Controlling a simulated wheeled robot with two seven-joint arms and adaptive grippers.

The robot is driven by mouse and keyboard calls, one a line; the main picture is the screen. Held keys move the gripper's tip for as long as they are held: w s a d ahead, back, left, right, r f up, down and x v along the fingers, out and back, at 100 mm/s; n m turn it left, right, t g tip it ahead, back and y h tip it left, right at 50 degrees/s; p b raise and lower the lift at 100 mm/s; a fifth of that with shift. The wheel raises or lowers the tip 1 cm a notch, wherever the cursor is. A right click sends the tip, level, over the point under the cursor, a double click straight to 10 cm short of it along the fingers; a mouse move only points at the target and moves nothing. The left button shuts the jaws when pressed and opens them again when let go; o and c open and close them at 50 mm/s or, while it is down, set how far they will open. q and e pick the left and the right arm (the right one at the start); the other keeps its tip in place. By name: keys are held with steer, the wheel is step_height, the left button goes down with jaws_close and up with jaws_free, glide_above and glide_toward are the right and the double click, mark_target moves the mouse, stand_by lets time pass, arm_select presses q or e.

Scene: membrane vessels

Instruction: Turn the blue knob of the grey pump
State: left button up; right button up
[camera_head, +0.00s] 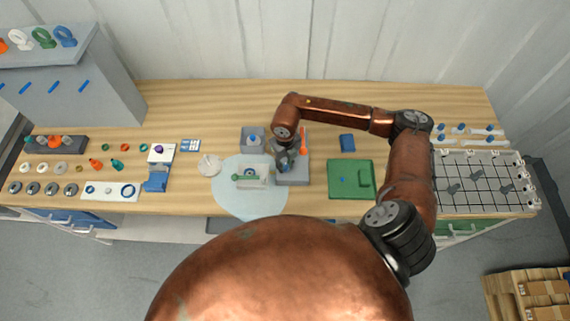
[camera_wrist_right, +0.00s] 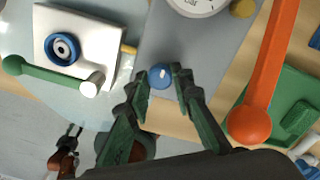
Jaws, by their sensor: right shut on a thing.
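The grey pump (camera_head: 296,177) stands near the table's middle, partly hidden by my right gripper (camera_head: 286,160). In the right wrist view its grey body (camera_wrist_right: 164,42) carries a small blue knob (camera_wrist_right: 160,76) with a white mark on top. My right gripper (camera_wrist_right: 161,88) has its two fingertips on either side of the knob and is shut on it. A small dark gripper on a copper link, seemingly my left one (camera_wrist_right: 72,132), shows low at the left of the wrist view; its jaw state is unclear.
An orange lever (camera_wrist_right: 266,70) rises close right of the pump. A white block with a blue ring (camera_wrist_right: 80,46) and a green-handled valve (camera_wrist_right: 45,75) lie left. A green box (camera_head: 345,180) stands right.

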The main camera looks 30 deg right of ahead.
jaws_close()
steer(key=n+b, duration=0.2)
steer(key=b, duration=0.1)
steer(key=shift+f+n, duration=0.2)
steer(key=shift+n, duration=0.1)
steer(key=n+b, duration=1)
steer(key=n, duration=0.1)
steer(key=shift+n, duration=0.3)
steer(key=shift+r+n+b, duration=0.15)
steer(key=shift+n+b, duration=1.25)
steer(key=shift+n, duration=0.5)
steer(key=shift+r, duration=0.1)
steer(key=o, duration=1)
jaws_free()
